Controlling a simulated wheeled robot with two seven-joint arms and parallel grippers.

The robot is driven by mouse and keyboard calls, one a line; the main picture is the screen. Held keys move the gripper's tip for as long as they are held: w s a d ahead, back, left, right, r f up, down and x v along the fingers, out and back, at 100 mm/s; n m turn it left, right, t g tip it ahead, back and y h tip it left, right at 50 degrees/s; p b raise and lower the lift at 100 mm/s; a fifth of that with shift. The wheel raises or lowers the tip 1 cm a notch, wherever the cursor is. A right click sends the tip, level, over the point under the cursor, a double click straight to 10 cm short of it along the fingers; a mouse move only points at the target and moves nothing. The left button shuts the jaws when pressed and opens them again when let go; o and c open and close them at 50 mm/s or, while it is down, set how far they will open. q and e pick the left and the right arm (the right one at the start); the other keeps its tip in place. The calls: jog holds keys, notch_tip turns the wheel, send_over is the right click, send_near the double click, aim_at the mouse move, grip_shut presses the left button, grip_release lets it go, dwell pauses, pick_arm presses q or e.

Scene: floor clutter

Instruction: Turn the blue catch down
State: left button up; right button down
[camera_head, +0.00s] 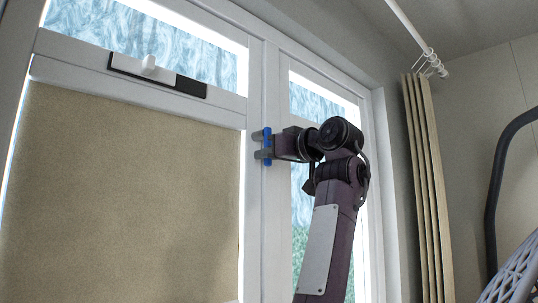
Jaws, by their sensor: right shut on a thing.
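The blue catch (267,147) is on the white upright frame between the two window panes, near the middle of the view. It is a small upright blue piece. My right gripper (262,146) is at the catch, with its fingers pointing left and shut on it. The fingers hide part of the catch. My right arm rises from the bottom of the view to it. My left gripper is not in view.
A tan blind (130,190) covers most of the left window. A beige curtain (425,180) hangs on a white rod (415,32) at the right. A lattice chair (515,272) is at the lower right.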

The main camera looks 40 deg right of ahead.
jog(key=c, duration=1.7)
grip_release()
jog(key=shift+w+f, duration=0.2)
jog(key=shift+f, duration=0.15)
jog(key=o, duration=0.3)
jog(key=shift+w, duration=0.15)
jog(key=shift+o, duration=0.2)
jog(key=shift+s+r, duration=0.15)
jog(key=shift+s, duration=0.15)
jog(key=s+b, duration=0.3)
jog(key=s, duration=0.4)
jog(key=shift+s+d+b, duration=0.15)
jog(key=shift+d+b, duration=0.15)
jog(key=shift+b, duration=0.05)
